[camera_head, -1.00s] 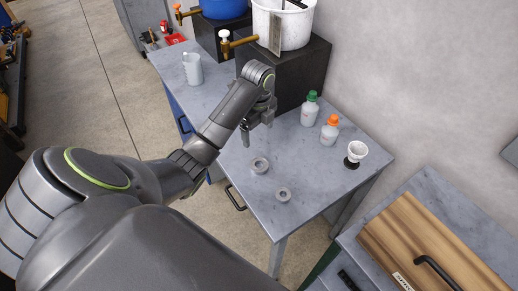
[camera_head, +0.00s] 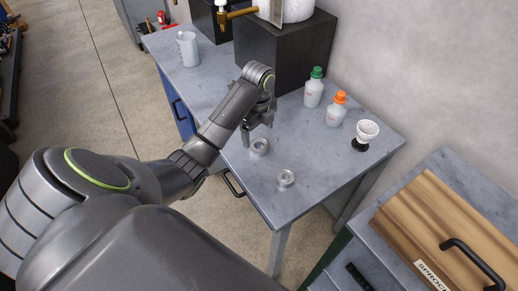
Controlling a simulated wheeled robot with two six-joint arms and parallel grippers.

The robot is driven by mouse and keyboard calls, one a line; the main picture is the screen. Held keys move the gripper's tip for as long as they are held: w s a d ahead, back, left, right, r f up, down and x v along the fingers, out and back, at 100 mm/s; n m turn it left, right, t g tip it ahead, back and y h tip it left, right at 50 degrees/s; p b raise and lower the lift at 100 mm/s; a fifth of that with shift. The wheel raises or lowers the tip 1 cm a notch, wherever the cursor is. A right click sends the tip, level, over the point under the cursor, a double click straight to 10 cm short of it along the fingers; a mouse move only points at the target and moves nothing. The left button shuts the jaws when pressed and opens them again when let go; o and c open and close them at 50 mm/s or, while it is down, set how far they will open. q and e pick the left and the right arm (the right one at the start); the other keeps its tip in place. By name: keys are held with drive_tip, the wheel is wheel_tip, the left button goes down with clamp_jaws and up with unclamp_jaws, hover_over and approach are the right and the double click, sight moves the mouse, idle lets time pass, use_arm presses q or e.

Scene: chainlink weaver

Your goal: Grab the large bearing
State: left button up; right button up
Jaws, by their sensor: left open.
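The large bearing (camera_head: 260,147) is a grey metal ring lying flat on the grey table. The smaller bearing (camera_head: 286,178) lies to its right and nearer the table's front edge. My left gripper (camera_head: 256,132) points down just behind the large bearing in the picture, with its jaws open and nothing seen between them. Whether the fingertips touch the bearing or hang above it, I cannot tell. My right gripper is not in view.
A green-capped bottle (camera_head: 314,88), an orange-capped bottle (camera_head: 336,110) and a white cup on a black base (camera_head: 366,133) stand along the wall side. A black block (camera_head: 285,55) stands behind my gripper.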

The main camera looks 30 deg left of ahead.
sight(259, 145)
use_arm(q)
drive_tip(key=shift+s+d+f+b, duration=0.1)
drive_tip(key=shift+f+b, duration=0.05)
drive_tip(key=shift+f, duration=1.15)
drive_tip(key=shift+s+d+f+b, duration=0.1)
drive_tip(key=shift+f+b, duration=0.05)
drive_tip(key=shift+f, duration=1.1)
drive_tip(key=shift+c, duration=0.5)
drive_tip(key=c, duration=1.1)
drive_tip(key=shift+o, duration=0.2)
